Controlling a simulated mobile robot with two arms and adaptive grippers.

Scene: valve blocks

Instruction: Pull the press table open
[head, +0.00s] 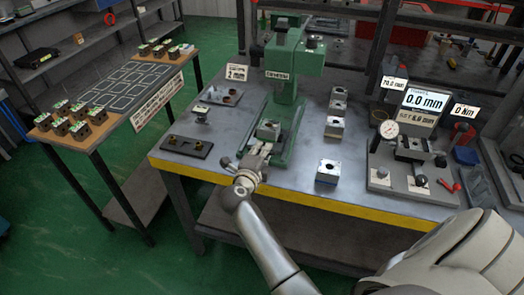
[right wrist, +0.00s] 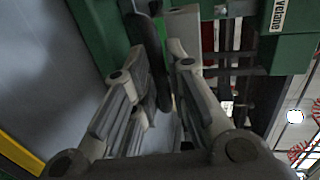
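The green press (head: 287,75) stands on the grey workbench. Its table is low at the press front, with a metal block (head: 268,130) on it. My right gripper (head: 256,160) is at the front end of the press table, near a small round dark knob (head: 226,161). In the right wrist view, a dark bar (right wrist: 152,60) runs between the two fingers of my right gripper (right wrist: 160,75). The fingers stand close on both sides of it; whether they grip it is unclear. The table's handle is mostly hidden by the gripper in the head view. My left gripper is not in view.
Several metal blocks (head: 328,171) stand in a row right of the press. A gauge fixture (head: 405,175) and a display (head: 425,102) are farther right. A dark plate (head: 188,146) lies left. The yellow bench edge (head: 330,207) runs below my right gripper.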

